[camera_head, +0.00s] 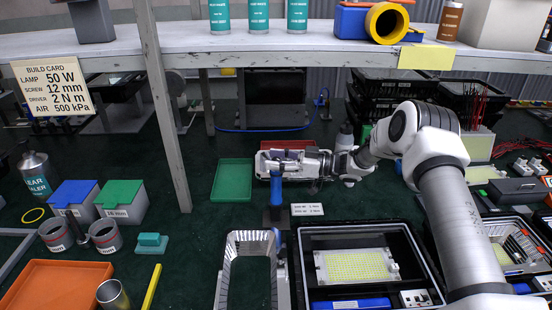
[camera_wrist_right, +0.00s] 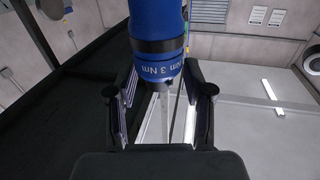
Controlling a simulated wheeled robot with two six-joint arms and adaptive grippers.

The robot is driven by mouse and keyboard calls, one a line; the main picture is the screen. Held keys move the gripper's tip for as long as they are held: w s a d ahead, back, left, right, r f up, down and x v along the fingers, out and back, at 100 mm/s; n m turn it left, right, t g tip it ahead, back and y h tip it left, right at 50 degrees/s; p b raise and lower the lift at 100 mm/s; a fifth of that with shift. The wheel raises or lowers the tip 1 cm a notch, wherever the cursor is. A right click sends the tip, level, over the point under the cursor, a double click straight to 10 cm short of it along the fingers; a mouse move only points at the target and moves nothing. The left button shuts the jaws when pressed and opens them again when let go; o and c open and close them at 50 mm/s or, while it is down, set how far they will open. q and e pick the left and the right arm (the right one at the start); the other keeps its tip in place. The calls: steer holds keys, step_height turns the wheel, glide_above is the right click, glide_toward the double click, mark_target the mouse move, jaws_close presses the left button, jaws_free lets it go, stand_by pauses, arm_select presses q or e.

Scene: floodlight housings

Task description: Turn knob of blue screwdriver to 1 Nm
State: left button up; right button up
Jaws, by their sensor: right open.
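The blue screwdriver (camera_head: 277,188) stands upright in a dark holder (camera_head: 276,216) on the green bench top. My right gripper (camera_head: 277,165) is at its upper part. In the right wrist view, the blue body of the screwdriver (camera_wrist_right: 157,18) comes in from the top, with a black band and then a blue knob (camera_wrist_right: 158,67) printed with "3 Nm" and part of another "Nm" mark. My right gripper (camera_wrist_right: 160,82) is open, with one finger on each side of the knob. I cannot tell whether the fingers touch it. My left gripper is not in view.
A green tray (camera_head: 232,163) is to the left, a red tray (camera_head: 290,146) behind. A silver housing frame (camera_head: 230,270) and a black crate (camera_head: 305,235) are in front. A build card (camera_head: 52,86) reads "DRIVER 2 N m".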

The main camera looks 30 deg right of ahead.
steer(key=shift+d, duration=0.1)
jaws_close()
